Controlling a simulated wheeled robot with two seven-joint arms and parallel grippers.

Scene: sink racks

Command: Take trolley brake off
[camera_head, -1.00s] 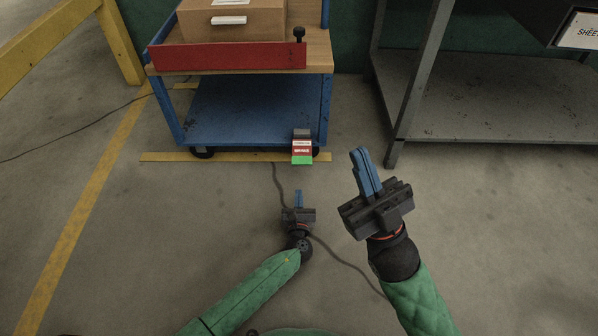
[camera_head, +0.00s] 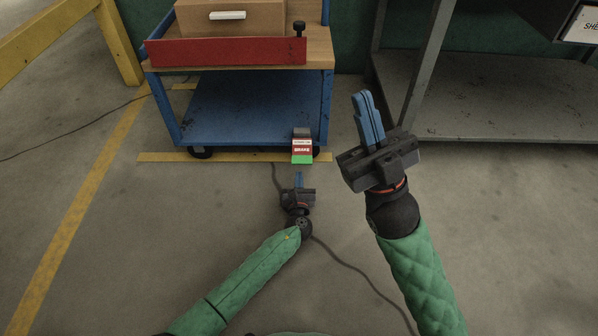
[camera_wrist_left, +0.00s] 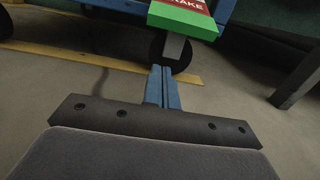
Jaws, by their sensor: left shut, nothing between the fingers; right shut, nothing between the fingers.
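The blue trolley (camera_head: 240,140) stands at the back, with a wooden top and a red front board. Its brake pedal (camera_head: 302,150), red with a white "BRAKE" label and a green front edge, sticks out low at the front right corner. In the left wrist view the brake pedal's green edge (camera_wrist_left: 183,19) is at the top, above and beyond my fingers. My left gripper (camera_head: 299,180) is shut and empty, low in front of the pedal and apart from it. It also shows in the left wrist view (camera_wrist_left: 163,88). My right gripper (camera_head: 367,115) is shut and empty, raised to the right.
A cardboard box (camera_head: 225,22) sits on the trolley. A trolley wheel (camera_wrist_left: 170,52) is behind the pedal. A grey metal rack (camera_head: 480,105) stands at the right, a yellow frame (camera_head: 122,45) at the left. A cable (camera_head: 350,265) crosses the floor.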

